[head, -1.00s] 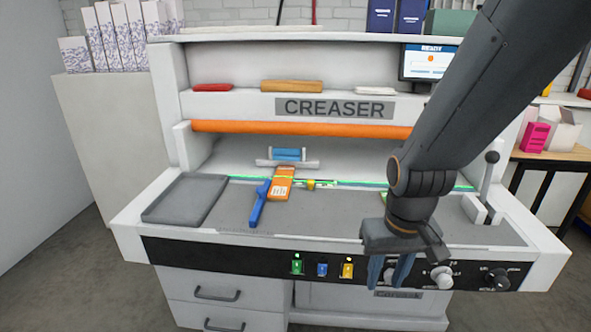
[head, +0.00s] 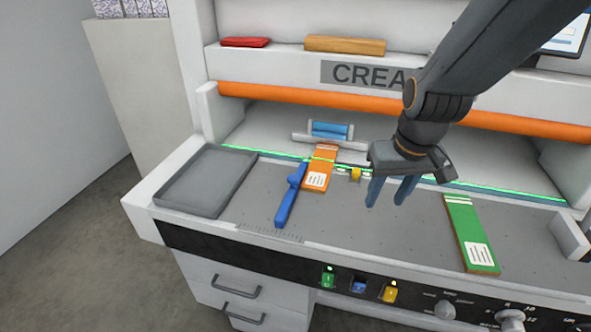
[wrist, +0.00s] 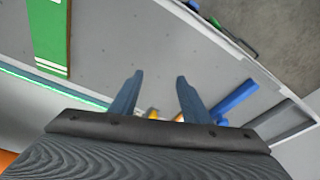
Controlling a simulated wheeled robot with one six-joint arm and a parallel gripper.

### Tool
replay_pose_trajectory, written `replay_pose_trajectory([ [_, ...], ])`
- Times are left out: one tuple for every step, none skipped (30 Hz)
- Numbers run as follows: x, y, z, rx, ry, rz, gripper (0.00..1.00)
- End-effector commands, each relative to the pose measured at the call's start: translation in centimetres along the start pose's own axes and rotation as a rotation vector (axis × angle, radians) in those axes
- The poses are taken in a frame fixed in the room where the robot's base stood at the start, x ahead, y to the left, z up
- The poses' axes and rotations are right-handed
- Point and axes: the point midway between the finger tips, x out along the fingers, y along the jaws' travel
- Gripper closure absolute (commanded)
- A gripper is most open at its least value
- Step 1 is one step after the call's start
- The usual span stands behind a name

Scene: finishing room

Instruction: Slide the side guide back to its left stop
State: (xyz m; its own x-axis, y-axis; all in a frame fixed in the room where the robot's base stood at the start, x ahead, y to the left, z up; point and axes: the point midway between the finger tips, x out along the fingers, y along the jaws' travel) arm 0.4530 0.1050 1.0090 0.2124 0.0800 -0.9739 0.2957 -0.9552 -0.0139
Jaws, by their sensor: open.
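The side guide looks to be the blue bar (head: 287,205) with a raised knob, lying on the grey creaser bed (head: 345,225). It stands just left of an orange card (head: 319,172), close beside it; whether they touch I cannot tell. A printed scale (head: 270,233) runs near the guide's front end. My gripper (head: 390,192) is open and empty above the bed, to the right of the guide and card. In the wrist view the blue guide (wrist: 234,101) lies right of my open fingers (wrist: 160,78), apart from them.
A grey tray (head: 205,182) sits left of the guide, with bare bed between. A green card (head: 468,232) lies on the right. A small yellow piece (head: 356,174) sits between card and gripper. An orange roller bar (head: 290,98) and blue roller (head: 330,130) are behind.

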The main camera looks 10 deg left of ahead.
Motion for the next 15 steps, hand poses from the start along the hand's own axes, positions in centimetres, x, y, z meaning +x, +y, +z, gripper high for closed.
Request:
replay_pose_trajectory([
  [-0.1,-2.9,-2.5,-0.076,0.026,-0.02,0.57],
  [-0.2,-4.4,-3.7,-0.116,0.043,-0.03,0.57],
  [-0.4,-6.4,-5.2,-0.164,0.062,-0.043,0.57],
  [-0.5,-7.9,-6.3,-0.199,0.076,-0.053,0.57],
  [-0.7,-9.3,-7.1,-0.232,0.09,-0.062,0.57],
  [-0.8,-11.1,-8.1,-0.27,0.105,-0.073,0.57],
  [-1.0,-12.3,-8.8,-0.295,0.117,-0.081,0.57],
  [-1.1,-13.3,-9.3,-0.317,0.126,-0.088,0.57],
  [-1.3,-14.6,-9.9,-0.342,0.137,-0.096,0.57],
  [-1.4,-15.3,-10.3,-0.358,0.143,-0.1,0.57],
  [-1.4,-15.9,-10.5,-0.371,0.148,-0.104,0.57],
  [-1.5,-16.6,-10.8,-0.381,0.154,-0.108,0.57],
  [-1.5,-16.9,-10.9,-0.387,0.156,-0.11,0.57],
  [-1.4,-17.1,-11.0,-0.391,0.157,-0.112,0.57],
  [-1.2,-17.2,-11.1,-0.394,0.158,-0.113,0.57],
])
